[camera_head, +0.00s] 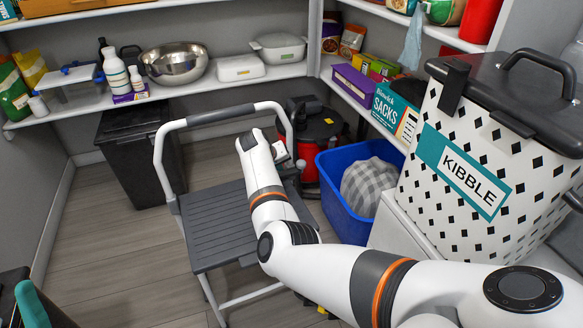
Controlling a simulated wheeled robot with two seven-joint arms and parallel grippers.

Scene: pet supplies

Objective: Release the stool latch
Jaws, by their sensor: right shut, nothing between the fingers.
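The stool (215,222) stands unfolded in the middle of the floor. It has a dark grey ribbed step, light tubular legs and a raised handle bar (225,115) with a dark grip. My right arm reaches in from the lower right across the stool's right side. My right gripper (291,168) is shut and empty beside the right upright of the handle bar, partly hidden by my own wrist. I cannot tell whether it touches the frame. I cannot make out the latch; my arm covers much of that side. My left gripper is not in view.
A patterned kibble bin (440,170) stands close on the right. A blue crate (338,205) with a grey checked bundle and a red-and-black canister (312,140) sit behind my arm. A black bin (132,155) stands back left. Loaded shelves (200,93) line the walls. Floor left of the stool is clear.

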